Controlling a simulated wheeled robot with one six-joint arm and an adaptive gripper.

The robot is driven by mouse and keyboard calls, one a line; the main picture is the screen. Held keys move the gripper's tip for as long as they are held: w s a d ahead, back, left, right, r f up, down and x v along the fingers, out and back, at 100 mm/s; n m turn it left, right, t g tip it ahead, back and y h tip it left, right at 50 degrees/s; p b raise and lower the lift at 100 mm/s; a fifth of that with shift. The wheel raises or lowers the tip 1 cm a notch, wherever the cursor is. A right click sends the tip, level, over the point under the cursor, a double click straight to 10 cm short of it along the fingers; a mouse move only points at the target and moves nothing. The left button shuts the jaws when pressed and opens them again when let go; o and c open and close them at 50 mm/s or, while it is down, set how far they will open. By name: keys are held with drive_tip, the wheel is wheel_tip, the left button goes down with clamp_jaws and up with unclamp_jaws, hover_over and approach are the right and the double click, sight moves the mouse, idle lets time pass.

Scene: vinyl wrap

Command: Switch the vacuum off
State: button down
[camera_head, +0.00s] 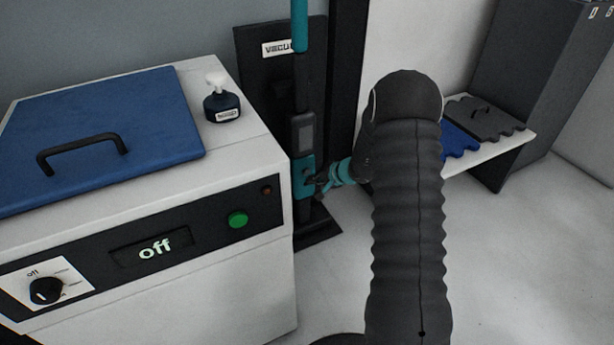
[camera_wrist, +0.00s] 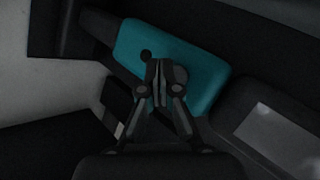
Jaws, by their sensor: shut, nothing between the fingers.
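The vacuum (camera_head: 303,134) is a tall dark and teal upright unit against a black board with a label that reads "VACU", partly hidden. It has a dark grey screen panel and, below that, a teal block (camera_head: 303,177). My gripper (camera_head: 314,184) is shut and empty, with its fingertips at the teal block. In the wrist view the teal block (camera_wrist: 207,78) lies right behind my shut fingertips (camera_wrist: 158,70). A small dark round spot (camera_wrist: 146,56) shows on it beside the fingertips. I cannot tell whether the fingertips touch the block. The vacuum's screen (camera_wrist: 283,138) looks pale grey.
A white machine (camera_head: 230,300) with a blue lid (camera_head: 130,105), a green button (camera_head: 237,219), a dial (camera_head: 46,290) and an "off" display stands at left. A dark bottle (camera_head: 221,105) stands on it. A shelf (camera_head: 508,145) with blue and grey items is at right. The floor is clear.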

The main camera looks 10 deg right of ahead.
drive_tip(key=s+b, duration=0.2)
drive_tip(key=s+d+b, duration=0.1)
drive_tip(key=s+b, duration=0.1)
drive_tip(key=shift+s+d, duration=0.15)
drive_tip(key=shift+s, duration=0.2)
idle(0.4)
drive_tip(key=s+a+r+n+g, duration=0.1)
drive_tip(key=s+a+r+g, duration=0.15)
drive_tip(key=s, duration=0.55)
drive_tip(key=s+a+r+g, duration=0.2)
drive_tip(key=s+r+g, duration=0.1)
drive_tip(key=s, duration=0.5)
drive_tip(key=s+r+n+t+h+p, duration=0.1)
drive_tip(key=s+r+n+h+p, duration=0.2)
drive_tip(key=s+r, duration=0.7)
drive_tip(key=s+d+r+n+t+h+p, duration=0.1)
drive_tip(key=s+r+n+t+h+p, duration=0.1)
drive_tip(key=s+r, duration=0.9)
wheel_tip(320, 180, up, 5)
drive_tip(key=shift+r+n+h+p, duration=0.1)
drive_tip(key=shift+n+h+p, duration=0.4)
drive_tip(key=shift+n+p, duration=0.4)
